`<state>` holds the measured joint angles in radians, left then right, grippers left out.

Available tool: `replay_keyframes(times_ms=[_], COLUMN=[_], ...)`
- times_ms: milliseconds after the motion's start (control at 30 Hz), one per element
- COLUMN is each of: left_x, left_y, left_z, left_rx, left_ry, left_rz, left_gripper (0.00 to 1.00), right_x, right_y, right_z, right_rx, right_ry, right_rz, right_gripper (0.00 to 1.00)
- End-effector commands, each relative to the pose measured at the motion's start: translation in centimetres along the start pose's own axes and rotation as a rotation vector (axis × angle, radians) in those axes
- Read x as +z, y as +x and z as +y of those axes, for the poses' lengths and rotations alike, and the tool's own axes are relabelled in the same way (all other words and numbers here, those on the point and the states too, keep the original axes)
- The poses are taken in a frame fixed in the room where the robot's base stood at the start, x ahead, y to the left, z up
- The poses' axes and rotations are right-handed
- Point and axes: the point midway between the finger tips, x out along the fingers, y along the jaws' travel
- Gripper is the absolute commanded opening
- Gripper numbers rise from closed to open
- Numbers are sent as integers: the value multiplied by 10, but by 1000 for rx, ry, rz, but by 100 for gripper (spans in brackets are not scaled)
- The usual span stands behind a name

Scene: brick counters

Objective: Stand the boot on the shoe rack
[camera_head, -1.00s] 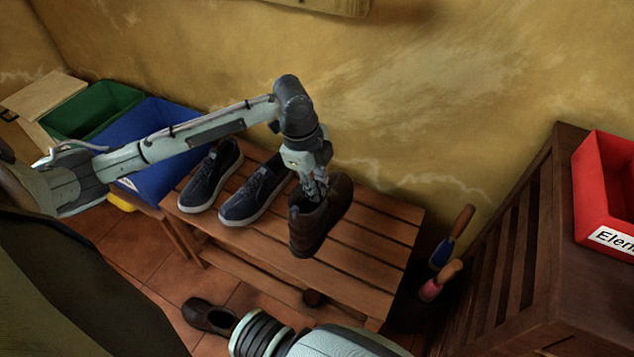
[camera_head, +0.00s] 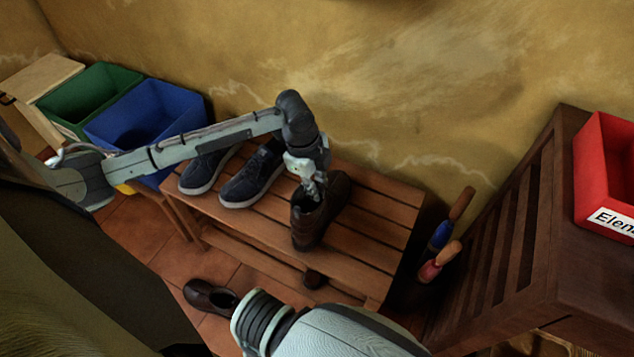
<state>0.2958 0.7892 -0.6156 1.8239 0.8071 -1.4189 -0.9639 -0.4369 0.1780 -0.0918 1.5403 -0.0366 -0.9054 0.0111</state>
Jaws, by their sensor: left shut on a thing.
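The brown boot (camera_head: 322,217) is at the middle of the slatted wooden shoe rack (camera_head: 378,225), upright. My left gripper (camera_head: 311,192) is shut on the boot's upper edge from above. The boot's sole is at or just over the slats; I cannot tell whether it touches. A pair of dark blue sneakers, one at the left (camera_head: 206,170) and one beside the boot (camera_head: 252,176), stands on the rack. A second brown shoe (camera_head: 208,296) lies on the tiled floor in front of the rack. My right gripper is not in view; only part of my right arm shows at the bottom.
Blue (camera_head: 150,122) and green (camera_head: 92,95) bins stand left of the rack. Two wooden-handled items (camera_head: 452,222) stand at its right, near a dark slatted cabinet (camera_head: 520,235) bearing a red box (camera_head: 606,170). The rack's right end is clear.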

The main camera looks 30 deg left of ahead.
Motion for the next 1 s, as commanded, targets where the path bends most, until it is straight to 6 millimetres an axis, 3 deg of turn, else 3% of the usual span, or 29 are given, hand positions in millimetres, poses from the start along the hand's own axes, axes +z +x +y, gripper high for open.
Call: replay_keyframes(times_ms=[767,800,1000], left_x=[0,0,1], left_y=[9,8,8], left_z=[0,0,1], left_rx=[-3,-3,-2], left_ry=[0,0,0], left_rz=[1,1,1], left_gripper=[0,22,42], right_x=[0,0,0], right_y=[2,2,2], right_z=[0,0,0], right_rx=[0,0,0], right_ry=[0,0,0], right_rz=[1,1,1], right_gripper=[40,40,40])
